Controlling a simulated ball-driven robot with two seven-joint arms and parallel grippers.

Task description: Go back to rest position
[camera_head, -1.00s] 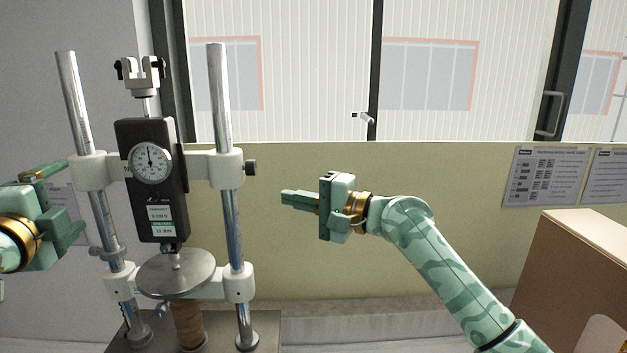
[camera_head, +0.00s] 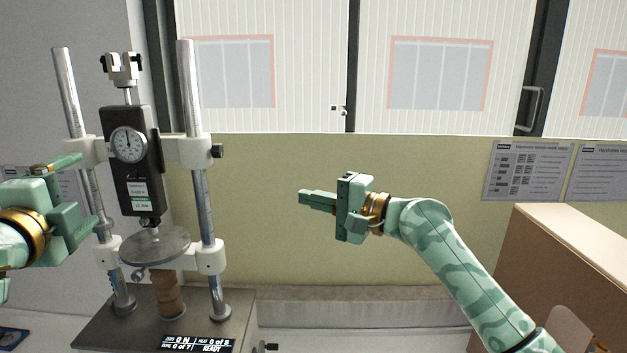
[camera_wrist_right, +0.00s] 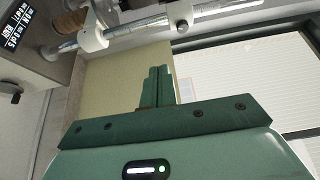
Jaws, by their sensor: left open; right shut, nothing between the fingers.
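My left gripper (camera_head: 80,195) is at the left edge of the head view, beside the tester's left post, with its fingers apart and nothing between them. My right gripper (camera_head: 318,201) is in mid-air near the middle of the head view, well to the right of the tester. Its fingers are together and empty, pointing left. In the right wrist view the same closed fingers (camera_wrist_right: 158,88) show upright at the centre.
A cardboard-brown box (camera_head: 560,262) stands at the right, near my right arm. A display (camera_head: 197,343) sits on the tester's base. Printed sheets (camera_head: 527,170) hang on the low yellow wall. The space between the tester and my right gripper is clear.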

